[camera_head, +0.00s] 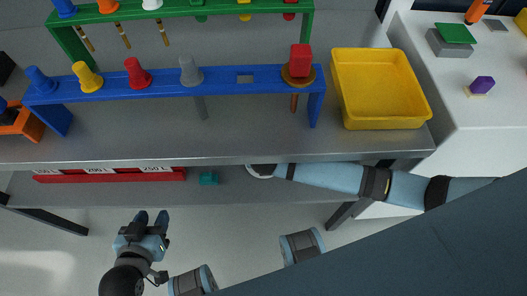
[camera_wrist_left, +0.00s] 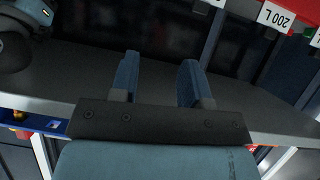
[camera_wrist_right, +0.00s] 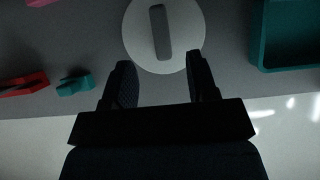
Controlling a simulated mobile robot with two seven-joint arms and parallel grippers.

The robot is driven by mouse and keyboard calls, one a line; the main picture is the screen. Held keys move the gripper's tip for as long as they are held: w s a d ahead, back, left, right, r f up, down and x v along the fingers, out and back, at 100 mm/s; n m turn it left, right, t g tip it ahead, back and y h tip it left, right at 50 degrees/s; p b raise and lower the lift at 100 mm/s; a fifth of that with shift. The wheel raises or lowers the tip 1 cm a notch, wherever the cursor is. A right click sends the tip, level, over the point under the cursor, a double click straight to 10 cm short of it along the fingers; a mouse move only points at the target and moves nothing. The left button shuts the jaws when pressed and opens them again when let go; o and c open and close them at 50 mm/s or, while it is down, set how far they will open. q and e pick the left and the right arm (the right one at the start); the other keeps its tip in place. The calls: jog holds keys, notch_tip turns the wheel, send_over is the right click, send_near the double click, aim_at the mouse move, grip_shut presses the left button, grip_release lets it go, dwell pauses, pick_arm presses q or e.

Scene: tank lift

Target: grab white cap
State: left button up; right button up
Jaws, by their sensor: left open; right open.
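A round white cap (camera_wrist_right: 185,22) with a raised grey bar grip (camera_wrist_right: 160,32) shows at the top middle of the right wrist view. My right gripper (camera_wrist_right: 160,62) is open and empty, its fingertips by the cap's near edge, with the bar ahead of them. I cannot tell whether they touch the cap. In the head view my right arm reaches in from the right under the tabletop edge, which hides its gripper. A white rounded part (camera_head: 262,171) shows at that arm's end. My left gripper (camera_head: 151,218) is open and empty, in front of the table at the lower left.
The grey tabletop (camera_head: 230,140) overhangs the lower shelf. A red strip with litre labels (camera_head: 110,175) and a teal piece (camera_head: 208,178) lie there. A blue rack (camera_head: 215,76) with coloured cones and a yellow tray (camera_head: 380,88) stand on top. A teal container (camera_wrist_right: 290,66) is at right.

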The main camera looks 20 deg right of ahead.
jog(key=shift+b+x, duration=0.35)
jog(key=shift+x, duration=0.6)
jog(key=shift+w+f+b, duration=0.2)
jog(key=shift+f+b, duration=0.1)
jog(key=shift+f, duration=0.25)
jog(key=x, duration=0.1)
jog(key=b+x, duration=0.1)
jog(key=shift+s+d+f, duration=0.1)
jog(key=shift+f, duration=0.25)
jog(key=shift+b+x, duration=0.55)
jog(key=shift+x, duration=0.35)
pick_arm(q)
jog(key=shift+w+d+r+t+h, duration=0.4)
jog(key=shift+w+d+r, duration=0.05)
jog(key=shift+d, duration=0.05)
pick_arm(e)
grip_shut()
